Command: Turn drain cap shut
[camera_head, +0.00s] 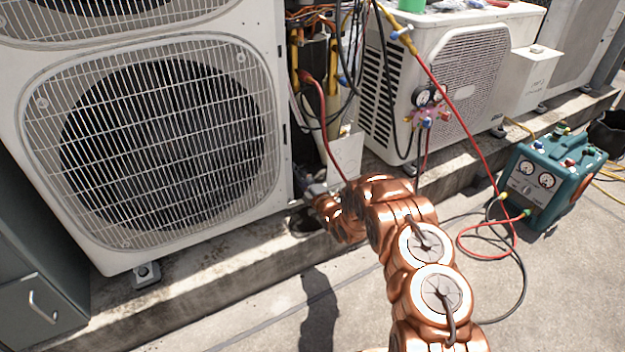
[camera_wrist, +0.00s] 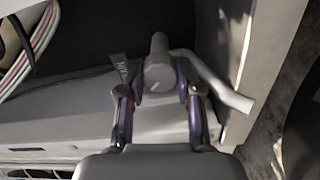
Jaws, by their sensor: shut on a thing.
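The drain cap (camera_wrist: 159,74) is a round grey knob with a pale mark on its face, in the middle of the wrist view. My gripper (camera_wrist: 159,84) has its two dark fingers on either side of the cap and is shut on it. A short upright stub rises behind the cap, and a grey pipe (camera_wrist: 225,92) bends away to the right. A small dark tag (camera_wrist: 124,70) with lettering stands at the left finger. In the head view my gripper (camera_head: 316,192) is low beside the large condenser's open side; my arm hides most of the cap area.
The large condenser (camera_head: 285,100) stands left of my gripper, with hoses and wires in its open bay. A smaller white unit (camera_head: 385,65) with a gauge manifold (camera_head: 428,98) is behind. A red hose (camera_head: 465,135) runs to the teal recovery machine (camera_head: 555,185). Floor is clear front left.

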